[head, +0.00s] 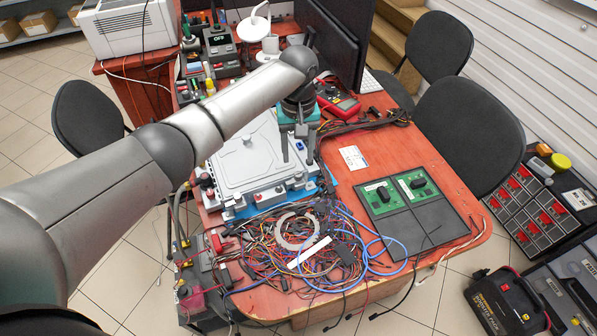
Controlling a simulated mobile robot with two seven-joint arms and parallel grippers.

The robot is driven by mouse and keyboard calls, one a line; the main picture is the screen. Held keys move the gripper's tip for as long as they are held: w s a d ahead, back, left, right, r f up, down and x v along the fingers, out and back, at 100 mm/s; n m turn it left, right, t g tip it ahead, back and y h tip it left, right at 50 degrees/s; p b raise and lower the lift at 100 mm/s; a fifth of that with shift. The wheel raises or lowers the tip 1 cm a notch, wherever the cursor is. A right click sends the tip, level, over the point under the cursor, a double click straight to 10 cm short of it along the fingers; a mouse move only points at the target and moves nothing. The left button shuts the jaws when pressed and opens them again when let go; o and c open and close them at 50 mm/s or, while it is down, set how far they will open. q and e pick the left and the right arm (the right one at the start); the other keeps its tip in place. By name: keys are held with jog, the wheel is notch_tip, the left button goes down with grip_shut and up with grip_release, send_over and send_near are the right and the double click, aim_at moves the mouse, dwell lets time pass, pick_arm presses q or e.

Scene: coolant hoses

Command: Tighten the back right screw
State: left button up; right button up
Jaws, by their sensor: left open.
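A light grey box-like unit (246,165) with a flat lid sits on the red table, a blue sheet under its edge. My left gripper (297,157) points down over the unit's back right corner. Its two dark fingers are apart, and a small blue part (300,145) shows between them. I cannot tell whether the fingers touch anything. The back right screw cannot be made out; the gripper and wrist cover much of that corner. My right gripper is not in view.
A tangle of coloured wires (270,250) lies in front of the unit. A dark panel with green boards (430,225) is on the right. A red multimeter (338,102) and black monitor (335,45) stand behind. Bare table (375,140) shows right of the unit.

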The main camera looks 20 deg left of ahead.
aim_at(298, 174)
pick_arm(q)
notch_tip(298, 174, down, 6)
jog(key=shift+f+b, duration=0.1)
jog(key=shift+b, duration=0.7)
jog(key=shift+f, duration=0.35)
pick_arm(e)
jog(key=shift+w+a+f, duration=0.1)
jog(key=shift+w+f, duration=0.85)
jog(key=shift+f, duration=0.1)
pick_arm(q)
jog(key=shift+c, duration=1.3)
grip_shut()
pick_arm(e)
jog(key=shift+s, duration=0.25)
